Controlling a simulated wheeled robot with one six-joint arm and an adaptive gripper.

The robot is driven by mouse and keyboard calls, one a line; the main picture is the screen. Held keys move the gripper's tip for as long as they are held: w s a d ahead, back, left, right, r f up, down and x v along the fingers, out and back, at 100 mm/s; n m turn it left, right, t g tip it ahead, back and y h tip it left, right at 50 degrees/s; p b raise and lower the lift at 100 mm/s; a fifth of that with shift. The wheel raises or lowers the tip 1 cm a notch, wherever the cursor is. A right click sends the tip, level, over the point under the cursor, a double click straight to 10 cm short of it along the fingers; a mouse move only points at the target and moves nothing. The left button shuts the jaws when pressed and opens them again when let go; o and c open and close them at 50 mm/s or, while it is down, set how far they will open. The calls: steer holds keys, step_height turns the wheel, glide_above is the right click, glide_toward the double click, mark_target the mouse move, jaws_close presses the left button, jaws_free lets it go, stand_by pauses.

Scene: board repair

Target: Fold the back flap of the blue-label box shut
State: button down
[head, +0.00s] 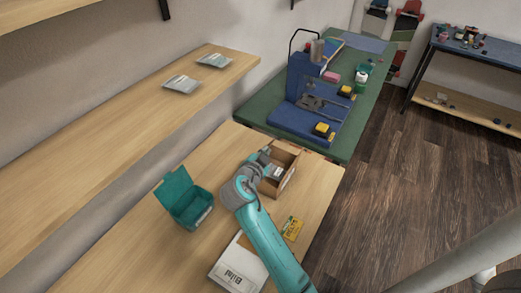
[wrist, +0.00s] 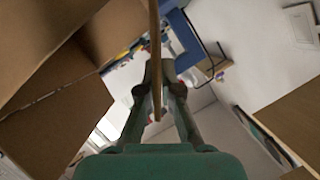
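An open cardboard box (head: 287,180) stands on the wooden table, with a grey item (head: 276,172) inside. I cannot make out a blue label on it. My gripper (head: 265,158) is at the box's back-left side, partly hidden by my arm. In the wrist view my gripper (wrist: 159,70) has its fingers close together on either side of a thin cardboard flap (wrist: 155,35), seen edge on. The fingertips appear to pinch it. Brown box walls (wrist: 60,105) fill the left of that view. Which flap it is cannot be told for sure.
A teal open box (head: 187,200) stands left of the cardboard box. A white printed box (head: 237,268) and a yellow card (head: 292,228) lie nearer on the wooden table (head: 135,235). A green table (head: 345,130) with a blue fixture (head: 303,80) lies beyond.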

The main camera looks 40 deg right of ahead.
steer(key=shift+s+d+f+m+t, duration=0.15)
steer(key=shift+s+f+m+t, duration=0.25)
steer(key=shift+m, duration=0.3)
steer(key=shift+s+d+f+m+t, duration=0.15)
steer(key=shift+s+f+m+t, duration=0.15)
steer(key=shift+m+t, duration=0.3)
steer(key=c, duration=1.4)
jaws_free()
steer(key=shift+s+a, duration=0.1)
steer(key=v, duration=1.1)
steer(key=shift+s+a+r, duration=0.15)
steer(key=shift+s+a, duration=0.05)
steer(key=shift+a, duration=0.1)
